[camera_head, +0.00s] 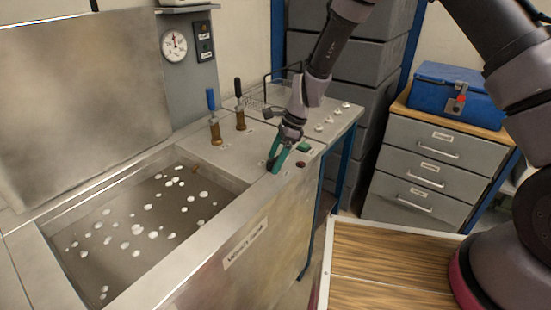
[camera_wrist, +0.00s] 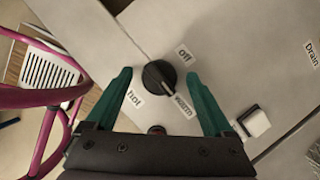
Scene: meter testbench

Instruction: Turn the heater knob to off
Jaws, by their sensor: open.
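The heater knob (camera_wrist: 159,77) is a round black dial on the metal bench top in the wrist view. A small white mark on it points toward the "warm" label (camera_wrist: 184,105). The "off" label (camera_wrist: 184,52) is at its upper right and the "hot" label (camera_wrist: 134,98) at its lower left. My gripper (camera_wrist: 159,74) has its green fingers open, one on each side of the knob, with visible gaps in the picture. Contact cannot be told. In the head view my gripper (camera_head: 276,160) is over the bench's front edge, and the knob cannot be made out.
A wash tank (camera_head: 232,184) with white floating bits lies left of my gripper. Two upright levers (camera_head: 214,120) stand behind it. A white switch (camera_wrist: 255,122) is right of the knob in the wrist view. Drawers (camera_head: 425,165) carry a blue box (camera_head: 440,95) at right.

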